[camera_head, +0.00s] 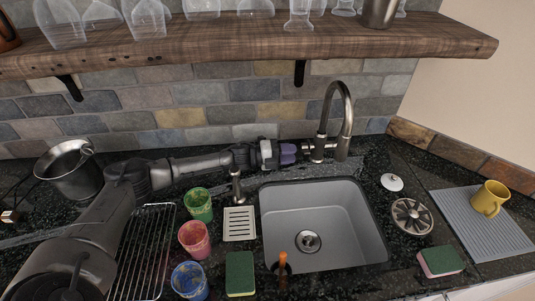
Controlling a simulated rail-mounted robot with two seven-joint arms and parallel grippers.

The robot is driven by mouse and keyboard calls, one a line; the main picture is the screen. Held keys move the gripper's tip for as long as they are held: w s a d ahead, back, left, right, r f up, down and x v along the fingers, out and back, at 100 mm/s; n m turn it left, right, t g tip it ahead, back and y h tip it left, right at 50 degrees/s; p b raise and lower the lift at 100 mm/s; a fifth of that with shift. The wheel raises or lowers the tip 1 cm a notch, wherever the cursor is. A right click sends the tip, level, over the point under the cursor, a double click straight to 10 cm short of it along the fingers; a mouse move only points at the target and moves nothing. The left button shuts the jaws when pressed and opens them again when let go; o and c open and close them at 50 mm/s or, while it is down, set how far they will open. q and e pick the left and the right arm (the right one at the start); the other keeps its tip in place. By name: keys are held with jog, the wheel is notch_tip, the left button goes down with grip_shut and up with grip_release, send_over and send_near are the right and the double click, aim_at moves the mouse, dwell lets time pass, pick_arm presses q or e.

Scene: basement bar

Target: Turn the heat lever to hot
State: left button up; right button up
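The faucet (347,110) is a brushed-metal gooseneck behind the sink (280,225). Its heat lever (309,150) shows as a small metal piece on the left of the faucet base, partly hard to make out. My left arm reaches in from the left along the back of the counter. My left gripper (289,153), with purple-grey fingertips, is right beside the left end of the lever. I cannot tell whether the fingers touch it or how far they are apart. My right gripper is not in view.
A soap dispenser (236,185), a soap dish (240,224) and green (198,205), red (194,239) and blue (189,281) cups stand left of the sink. A wooden shelf (250,43) with glasses hangs above.

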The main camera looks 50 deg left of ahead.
pick_arm(q)
jog(key=v, duration=0.8)
jog(key=shift+s+a+r, duration=0.1)
jog(key=shift+s+a, duration=0.05)
jog(key=shift+a, duration=0.1)
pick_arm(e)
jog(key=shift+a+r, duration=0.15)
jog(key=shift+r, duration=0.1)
